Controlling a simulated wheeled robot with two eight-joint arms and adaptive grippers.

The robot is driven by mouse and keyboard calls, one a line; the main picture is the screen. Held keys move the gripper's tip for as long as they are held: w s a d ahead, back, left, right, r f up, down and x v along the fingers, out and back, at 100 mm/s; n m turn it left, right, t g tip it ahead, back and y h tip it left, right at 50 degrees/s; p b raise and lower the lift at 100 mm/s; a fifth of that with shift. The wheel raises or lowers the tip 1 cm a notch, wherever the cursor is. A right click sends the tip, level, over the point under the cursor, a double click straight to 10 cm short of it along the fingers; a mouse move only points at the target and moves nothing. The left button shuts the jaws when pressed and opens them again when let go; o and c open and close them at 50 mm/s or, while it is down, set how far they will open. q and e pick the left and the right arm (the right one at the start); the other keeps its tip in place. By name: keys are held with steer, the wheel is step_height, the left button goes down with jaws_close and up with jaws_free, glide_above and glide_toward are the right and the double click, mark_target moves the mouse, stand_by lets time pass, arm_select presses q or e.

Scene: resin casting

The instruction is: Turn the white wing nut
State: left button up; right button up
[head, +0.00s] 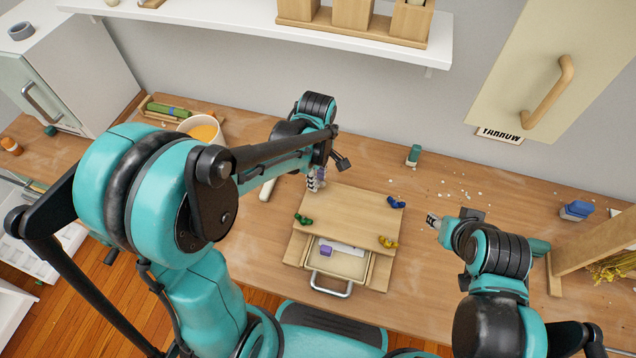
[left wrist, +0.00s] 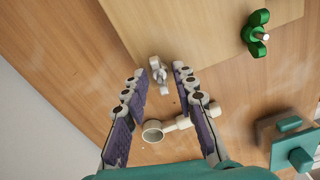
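The white wing nut (left wrist: 158,74) stands at a corner of the wooden board (head: 345,212). In the left wrist view it is upright, just beyond and between my left gripper's fingertips. My left gripper (left wrist: 160,80) is open, with a finger on either side and no visible contact. In the head view my left gripper (head: 316,181) is at the board's back left corner and mostly hides the white nut. Green (head: 303,219), blue (head: 396,202) and yellow (head: 388,242) wing nuts are at the other corners. My right gripper (head: 433,221) is right of the board, its opening unclear.
A drawer (head: 335,264) under the board stands open with a purple block inside. A pale tool (head: 267,190) lies left of the board; a pale round-ended piece (left wrist: 155,131) shows below the nut. Small white bits and a teal bottle (head: 413,155) are behind, right.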

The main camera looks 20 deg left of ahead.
arm_select(q)
steer(key=shift+o, duration=0.7)
step_height(320, 180, up, 12)
